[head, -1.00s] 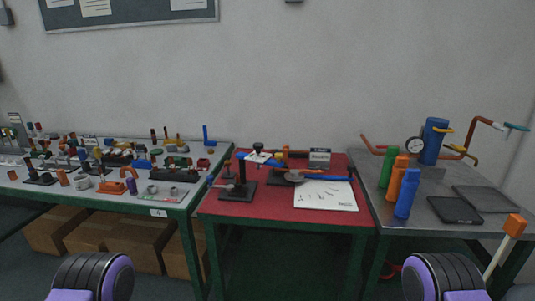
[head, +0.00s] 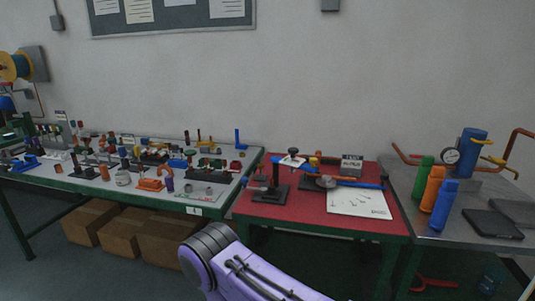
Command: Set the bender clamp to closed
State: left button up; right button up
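The bender (head: 326,182) is on the red-topped table in the middle of the head view. It has a grey round part and a long blue handle (head: 360,185) pointing right. A black post on a flat base (head: 270,193) stands at its left. The clamp is too small for me to pick out or to tell whether it is open or closed. One of my purple arm links shows at the bottom, in front of the tables. Neither gripper is in view.
The red table (head: 300,212) also holds a white sheet (head: 358,203) and a small sign (head: 352,166). A crowded parts table (head: 100,187) stands at left. A metal table (head: 440,240) at right carries green, orange and blue bottles. Cardboard boxes (head: 160,238) lie under the left table.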

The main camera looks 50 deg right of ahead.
aim_at(319, 153)
jog(key=u, duration=0.05)
jog(key=i, duration=3.25)
jog(key=z, duration=4.35)
